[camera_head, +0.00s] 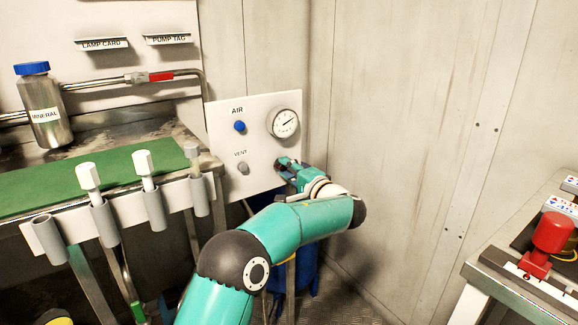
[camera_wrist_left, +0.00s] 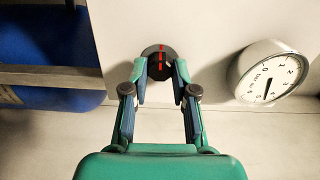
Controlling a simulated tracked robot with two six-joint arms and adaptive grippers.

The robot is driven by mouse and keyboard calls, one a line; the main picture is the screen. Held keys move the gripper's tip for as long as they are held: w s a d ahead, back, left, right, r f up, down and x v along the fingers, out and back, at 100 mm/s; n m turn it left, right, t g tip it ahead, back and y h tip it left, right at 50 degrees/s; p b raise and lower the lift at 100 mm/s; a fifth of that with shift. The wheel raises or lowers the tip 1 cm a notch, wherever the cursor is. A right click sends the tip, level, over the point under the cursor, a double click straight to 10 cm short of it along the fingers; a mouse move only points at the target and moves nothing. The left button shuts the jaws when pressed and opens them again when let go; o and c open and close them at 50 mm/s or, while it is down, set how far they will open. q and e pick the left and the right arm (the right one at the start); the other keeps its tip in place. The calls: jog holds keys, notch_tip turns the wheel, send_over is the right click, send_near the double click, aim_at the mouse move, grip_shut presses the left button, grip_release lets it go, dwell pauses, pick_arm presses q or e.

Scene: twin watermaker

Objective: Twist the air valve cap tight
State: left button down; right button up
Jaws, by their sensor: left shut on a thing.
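A round black cap with a red stripe (camera_wrist_left: 159,60) sits on the white panel in the left wrist view. My left gripper (camera_wrist_left: 160,78) is shut on it, with one finger on each side. In the head view my left gripper (camera_head: 284,165) reaches the lower right of the white panel (camera_head: 222,130), below the gauge, and hides the cap. No label for this cap is visible. The same panel has a blue knob (camera_head: 239,126) under the AIR label and a grey knob (camera_head: 244,168) under the VENT label. My right gripper is not in view.
A round gauge (camera_head: 284,123) is close above my left gripper. A blue drum (camera_head: 303,272) stands below the panel. A bench with a green mat (camera_head: 60,185), a metal bottle (camera_head: 42,108) and white-handled tools is at left. A red object (camera_head: 549,240) is on the right table.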

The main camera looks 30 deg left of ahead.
pick_arm(q)
jog(key=shift+a, duration=0.15)
dwell(0.4)
jog(key=c, duration=0.9)
grip_release()
jog(key=shift+f+m, duration=0.1)
jog(key=shift+m, duration=0.2)
jog(key=shift+d, duration=0.3)
jog(key=v, duration=1.1)
jog(key=shift+s+d, duration=0.1)
jog(key=shift+d, duration=0.15)
